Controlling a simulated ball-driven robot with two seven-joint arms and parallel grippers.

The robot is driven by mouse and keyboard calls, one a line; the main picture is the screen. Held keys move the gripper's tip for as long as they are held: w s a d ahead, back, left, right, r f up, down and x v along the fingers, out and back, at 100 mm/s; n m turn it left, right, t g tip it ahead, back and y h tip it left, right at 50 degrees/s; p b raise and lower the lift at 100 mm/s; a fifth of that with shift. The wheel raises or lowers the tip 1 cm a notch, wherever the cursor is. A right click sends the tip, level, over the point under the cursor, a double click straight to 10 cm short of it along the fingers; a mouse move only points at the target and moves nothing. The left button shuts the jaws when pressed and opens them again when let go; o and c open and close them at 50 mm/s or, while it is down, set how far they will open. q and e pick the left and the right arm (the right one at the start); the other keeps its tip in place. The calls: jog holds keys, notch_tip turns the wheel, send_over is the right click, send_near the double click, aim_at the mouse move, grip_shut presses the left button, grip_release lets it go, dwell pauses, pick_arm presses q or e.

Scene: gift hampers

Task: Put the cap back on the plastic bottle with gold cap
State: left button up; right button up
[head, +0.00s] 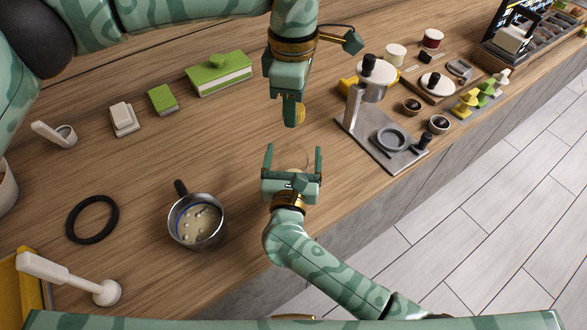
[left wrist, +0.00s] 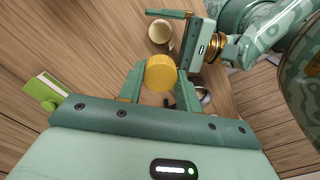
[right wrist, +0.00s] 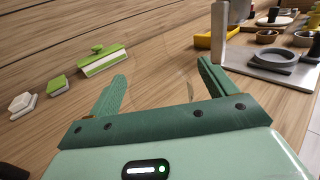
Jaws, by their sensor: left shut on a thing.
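My left gripper (head: 294,122) points down above the counter, shut on a round gold cap (head: 301,114). The left wrist view shows the gold cap (left wrist: 160,73) between its two fingertips. My right gripper (head: 293,160) is below and nearer in the head view, its fingers wide apart. A round, pale, see-through thing, seemingly the plastic bottle (left wrist: 160,33), stands by the right gripper's fingers in the left wrist view. In the head and right wrist views only faint clear outlines show between the fingers. The cap is apart from it.
A metal stand (head: 384,144) is close on the right, with small bowls beyond. A pot (head: 196,236) and black ring (head: 93,219) lie at the left front. A green-lidded box (head: 219,75) and small blocks are behind. The counter's front edge runs close by.

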aim_at(294, 141)
jog(key=c, duration=1.4)
pick_arm(q)
jog(key=shift+f, duration=2.5)
jog(key=shift+f, duration=0.85)
jog(key=shift+f, duration=0.6)
